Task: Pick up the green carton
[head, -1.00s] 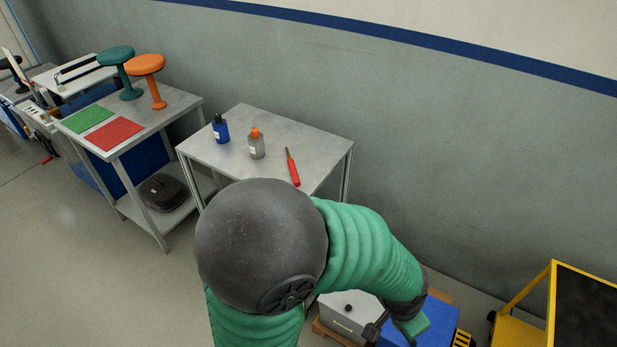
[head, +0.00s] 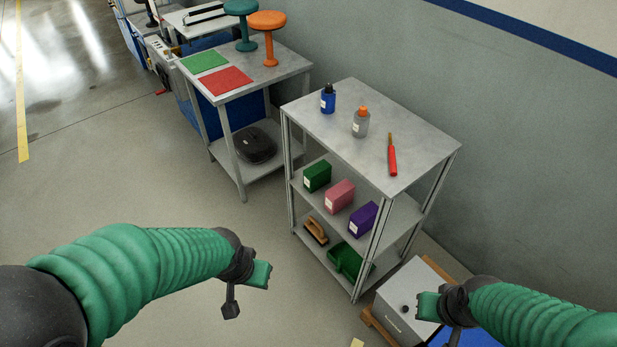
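The green carton (head: 317,176) is a small dark green box with a white label. It stands at the left end of the middle shelf of a grey metal rack, left of a pink carton (head: 340,196) and a purple carton (head: 363,218). My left gripper (head: 247,288) is in the air at lower centre, in front and left of the rack, apart from the carton. Its two fingers look spread with nothing between. My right gripper (head: 440,318) is at lower right, over a grey box, and also looks spread and empty.
The rack's top (head: 370,150) holds a blue bottle (head: 328,98), a grey bottle (head: 361,122) and a red-handled tool (head: 392,158). A brush (head: 316,231) and green tray (head: 350,262) lie on the bottom shelf. Rack posts flank the shelves.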

